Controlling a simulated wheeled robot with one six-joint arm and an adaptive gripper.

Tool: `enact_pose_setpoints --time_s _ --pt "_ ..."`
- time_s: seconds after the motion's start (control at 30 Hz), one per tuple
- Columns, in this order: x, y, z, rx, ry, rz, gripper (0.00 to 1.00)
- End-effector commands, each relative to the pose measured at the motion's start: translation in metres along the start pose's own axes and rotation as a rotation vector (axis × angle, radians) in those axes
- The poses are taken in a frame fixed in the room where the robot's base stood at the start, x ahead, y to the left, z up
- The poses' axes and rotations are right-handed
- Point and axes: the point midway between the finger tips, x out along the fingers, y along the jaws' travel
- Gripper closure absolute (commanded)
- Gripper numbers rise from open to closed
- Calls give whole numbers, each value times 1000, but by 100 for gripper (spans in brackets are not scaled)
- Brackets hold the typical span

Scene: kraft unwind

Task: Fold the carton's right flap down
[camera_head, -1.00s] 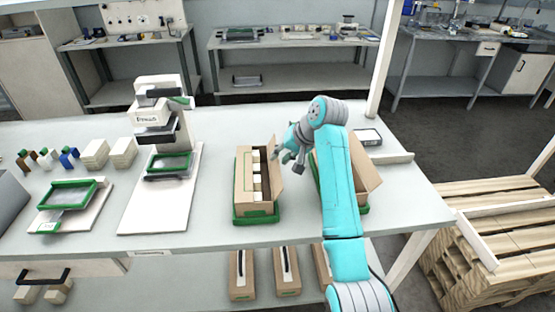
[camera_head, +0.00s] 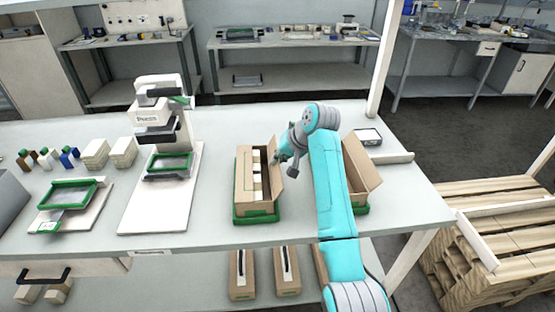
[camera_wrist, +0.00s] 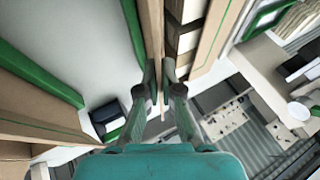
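The open brown carton (camera_head: 255,208) stands in a green tray (camera_head: 258,219) near the middle of the bench, with several pale boxes (camera_head: 257,182) inside. Its right flap (camera_head: 287,187) stands up, leaning outward. My gripper (camera_head: 279,158) is at the far upper part of this flap. In the wrist view, the flap (camera_wrist: 152,30) runs edge-on between the two fingers of my gripper (camera_wrist: 160,72). The fingers are close together and look shut on it. My arm hides part of the area right of the carton.
A second open carton (camera_head: 362,165) stands close on the right, partly behind my arm. A press-like machine (camera_head: 160,120) on a white board is to the left.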

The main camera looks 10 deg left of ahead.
Motion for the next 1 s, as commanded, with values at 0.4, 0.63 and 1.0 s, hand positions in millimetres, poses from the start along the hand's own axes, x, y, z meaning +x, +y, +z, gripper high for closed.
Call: enact_pose_setpoints --time_s 0.4,0.63,1.0 --pt "1 -10 0 -70 -1 159 100" --pt "3 -20 2 -150 -1 351 100" --pt "10 -33 5 -285 -1 677 100"
